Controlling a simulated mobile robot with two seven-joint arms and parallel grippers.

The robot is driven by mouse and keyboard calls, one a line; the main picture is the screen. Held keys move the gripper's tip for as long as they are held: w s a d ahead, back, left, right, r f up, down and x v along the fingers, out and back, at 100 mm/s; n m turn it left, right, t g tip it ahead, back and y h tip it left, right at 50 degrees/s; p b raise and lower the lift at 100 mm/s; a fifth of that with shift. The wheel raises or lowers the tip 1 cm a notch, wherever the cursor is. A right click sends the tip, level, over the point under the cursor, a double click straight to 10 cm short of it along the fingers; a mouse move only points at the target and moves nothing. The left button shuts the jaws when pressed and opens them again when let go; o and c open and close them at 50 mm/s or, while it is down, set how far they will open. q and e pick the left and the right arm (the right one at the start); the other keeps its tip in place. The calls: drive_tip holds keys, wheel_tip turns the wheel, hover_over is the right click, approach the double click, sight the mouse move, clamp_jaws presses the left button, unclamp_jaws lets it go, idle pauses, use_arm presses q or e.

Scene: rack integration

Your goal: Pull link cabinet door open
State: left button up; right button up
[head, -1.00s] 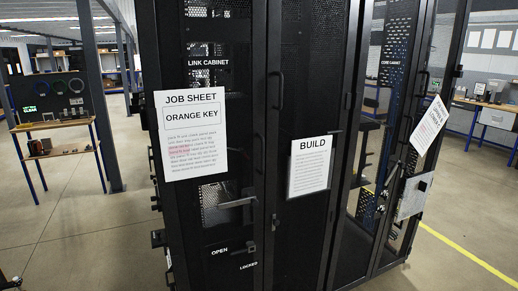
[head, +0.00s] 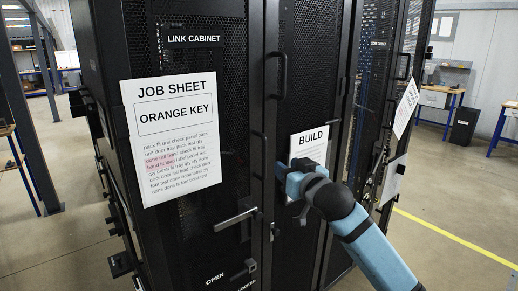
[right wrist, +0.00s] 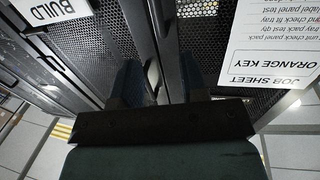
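The link cabinet door (head: 210,75) is a black mesh door with a "LINK CABINET" label and a job sheet (head: 172,135) reading "ORANGE KEY". It looks closed. A grey horizontal lever (head: 236,217) sits low near its right edge. Below it, a small dark latch (head: 250,266) is between the words OPEN and LOCKED. My right gripper (head: 282,178) is in front of the seam by the door's right edge, above the lever's height. In the right wrist view its two dark fingers (right wrist: 160,82) are apart, pointing at the seam. I cannot tell whether they touch anything. My left gripper is not in view.
A neighbouring black cabinet door with a "BUILD" sheet (head: 309,146) and a vertical handle (head: 278,68) stands right of the seam. Another rack with a tilted sheet (head: 405,107) is further right. Workbenches stand at the back. The floor (head: 75,245) to the left is open.

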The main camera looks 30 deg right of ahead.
drive_tip(key=w, duration=0.4)
drive_tip(key=w+d+p, duration=0.1)
drive_tip(key=w, duration=0.4)
drive_tip(key=w+p, duration=0.1)
drive_tip(key=w, duration=0.3)
drive_tip(key=shift+w+d, duration=0.15)
drive_tip(key=shift+d, duration=0.25)
clamp_jaws()
